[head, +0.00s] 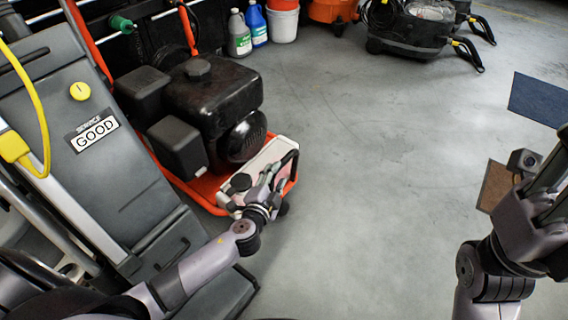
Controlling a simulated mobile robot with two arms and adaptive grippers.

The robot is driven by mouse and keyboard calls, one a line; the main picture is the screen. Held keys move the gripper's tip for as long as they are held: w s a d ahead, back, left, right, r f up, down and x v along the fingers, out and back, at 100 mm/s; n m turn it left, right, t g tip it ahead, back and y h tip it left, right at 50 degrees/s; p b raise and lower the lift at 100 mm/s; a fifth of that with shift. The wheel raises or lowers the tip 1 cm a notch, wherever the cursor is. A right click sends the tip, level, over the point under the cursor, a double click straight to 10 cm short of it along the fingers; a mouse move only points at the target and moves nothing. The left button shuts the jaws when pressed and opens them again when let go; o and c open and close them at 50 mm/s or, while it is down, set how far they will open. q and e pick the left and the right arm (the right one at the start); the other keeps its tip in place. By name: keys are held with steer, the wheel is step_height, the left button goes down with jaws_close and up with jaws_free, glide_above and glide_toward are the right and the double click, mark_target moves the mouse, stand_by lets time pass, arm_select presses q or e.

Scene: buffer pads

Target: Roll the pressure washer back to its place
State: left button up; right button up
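The pressure washer (212,95) stands at the left centre. It has a black engine and an orange-red frame with a pale section at its front end. My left gripper (279,177) is at that front end, over the pale section. Its fingers overlap the washer's parts, so I cannot tell whether they grip anything. My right gripper (548,180) is at the right edge, far from the washer and partly cut off. Its fingers do not show clearly.
A grey machine labelled GOOD (97,133) stands close on the left. Jugs (239,36) and a white bucket (283,24) stand behind the washer. Black floor machines (405,33) are at the back right. A blue pad (538,99) and brown pad (493,187) show at right. The middle floor is clear.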

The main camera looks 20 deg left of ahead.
mark_target(281, 167)
arm_select(q)
steer(key=b+x, duration=0.2)
steer(key=x, duration=0.6)
steer(key=shift+c, duration=0.2)
jaws_close()
stand_by(0.5)
